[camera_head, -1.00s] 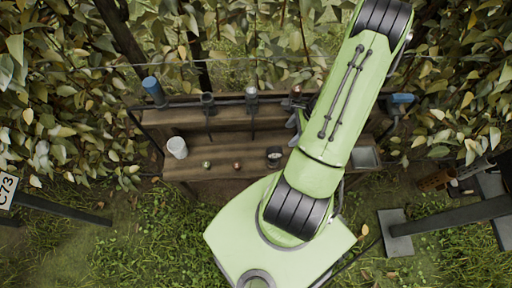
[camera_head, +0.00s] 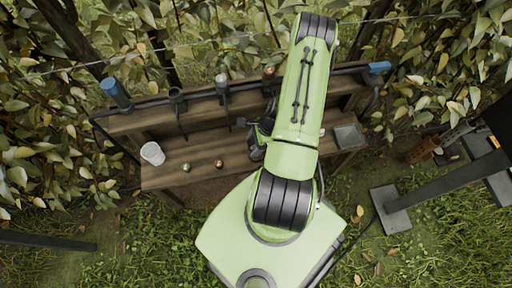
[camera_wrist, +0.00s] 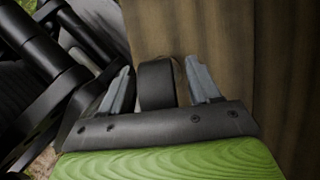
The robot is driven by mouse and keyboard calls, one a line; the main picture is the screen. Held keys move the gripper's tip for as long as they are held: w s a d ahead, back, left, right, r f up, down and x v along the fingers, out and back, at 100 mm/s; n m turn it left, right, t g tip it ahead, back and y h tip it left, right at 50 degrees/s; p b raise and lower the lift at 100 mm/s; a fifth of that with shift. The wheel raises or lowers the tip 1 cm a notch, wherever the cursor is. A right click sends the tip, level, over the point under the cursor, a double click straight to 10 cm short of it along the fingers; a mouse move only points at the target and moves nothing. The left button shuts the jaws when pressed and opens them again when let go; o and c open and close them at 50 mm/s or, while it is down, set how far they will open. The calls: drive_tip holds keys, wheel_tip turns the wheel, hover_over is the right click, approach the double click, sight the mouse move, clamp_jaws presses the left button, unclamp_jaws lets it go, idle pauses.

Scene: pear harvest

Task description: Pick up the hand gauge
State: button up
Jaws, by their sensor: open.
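The hand gauge, which I take to be the dark rounded piece (camera_wrist: 157,85), stands between my gripper's two grey fingers in the wrist view. My gripper (camera_wrist: 160,88) is open, with one finger on each side of the dark piece. A narrow gap shows on both sides, so it does not look clamped. Only its curved dark edge shows; its face is hidden. In the head view my gripper (camera_head: 260,136) is low over the bench, and my arm and gripper largely hide the gauge.
The wooden bench (camera_head: 205,150) carries a white cup (camera_head: 152,153), two small round fruits (camera_head: 187,168) and a grey tray (camera_head: 349,136). Upright tools, including a blue-topped one (camera_head: 115,92), line its back shelf. Leafy branches rise behind. A dark post base (camera_head: 390,210) stands right.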

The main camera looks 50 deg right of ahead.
drive_tip(key=shift+r, duration=0.15)
drive_tip(key=shift+c, duration=0.5)
drive_tip(key=c, duration=1)
drive_tip(key=shift+c, duration=0.2)
